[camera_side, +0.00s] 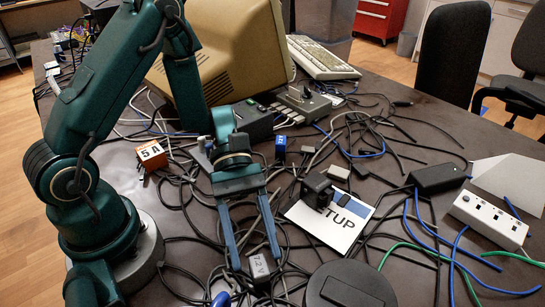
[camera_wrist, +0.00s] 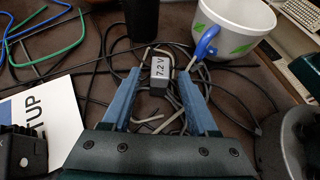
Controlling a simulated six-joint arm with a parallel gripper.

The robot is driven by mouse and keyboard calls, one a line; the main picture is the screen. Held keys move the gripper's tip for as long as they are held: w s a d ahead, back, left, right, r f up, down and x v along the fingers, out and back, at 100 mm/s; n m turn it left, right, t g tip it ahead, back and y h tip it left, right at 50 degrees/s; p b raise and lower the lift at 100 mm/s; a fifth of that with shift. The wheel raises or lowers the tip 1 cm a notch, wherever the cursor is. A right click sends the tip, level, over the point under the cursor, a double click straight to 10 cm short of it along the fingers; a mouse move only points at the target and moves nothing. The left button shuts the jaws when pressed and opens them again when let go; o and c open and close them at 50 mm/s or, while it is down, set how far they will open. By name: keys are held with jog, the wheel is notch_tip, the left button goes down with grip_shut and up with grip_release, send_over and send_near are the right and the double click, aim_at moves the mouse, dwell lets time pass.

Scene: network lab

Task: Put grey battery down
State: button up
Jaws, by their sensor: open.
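The grey battery, with a white "7.2 V" label, stands between the tips of my gripper's blue fingers. In the wrist view the battery (camera_wrist: 159,77) shows a gap to the finger on each side. In the side view the battery (camera_side: 259,267) is near the bottom edge, among dark cables on the table. My gripper (camera_side: 255,263) is open and points down toward the table; its fingers also show in the wrist view (camera_wrist: 158,74). The battery's underside is hidden, so I cannot tell exactly what it rests on.
Loose cables cover much of the dark table (camera_side: 420,125). A white mug with green leaves (camera_wrist: 233,27) stands close by at the upper right of the wrist view. A "SETUP" card (camera_side: 332,226), an orange "5 A" block (camera_side: 152,156) and a black round object (camera_side: 350,289) lie around.

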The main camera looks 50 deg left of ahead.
jog(key=v, duration=0.7)
jog(key=shift+w+a+r, duration=0.2)
jog(key=shift+a, duration=0.05)
jog(key=s+a+r+m+t+y, duration=0.4)
jog(key=r+m+t+y, duration=0.5)
jog(key=m, duration=0.4)
jog(key=shift+a+m+t+y, duration=0.3)
jog(key=shift+a+t+y, duration=0.25)
jog(key=shift+y, duration=0.65)
